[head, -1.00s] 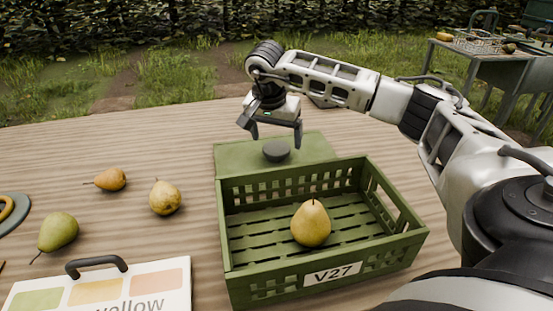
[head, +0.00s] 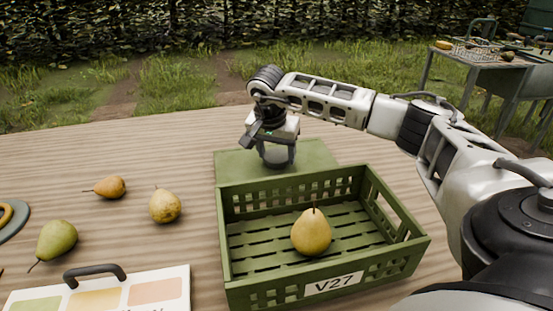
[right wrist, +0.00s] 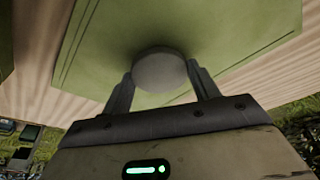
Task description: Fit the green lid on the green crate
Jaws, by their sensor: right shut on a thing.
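The green lid (head: 235,168) lies flat on the table behind the green crate (head: 225,240). It also fills much of the right wrist view (right wrist: 225,30). My right gripper (head: 278,160) is down at the lid, shut on its dark round knob (right wrist: 160,70), with one finger on each side. The open-topped crate carries a V27 label and holds one yellow pear (head: 311,232). The crate's back wall hides the lid's front edge in the head view. My left gripper is not in view.
A yellow pear (head: 164,206), a small orange-brown pear (head: 110,187) and a green pear (head: 56,240) lie left of the crate. A colour board with a handle (head: 130,290) is at front left. Bare table lies between the pears and the lid.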

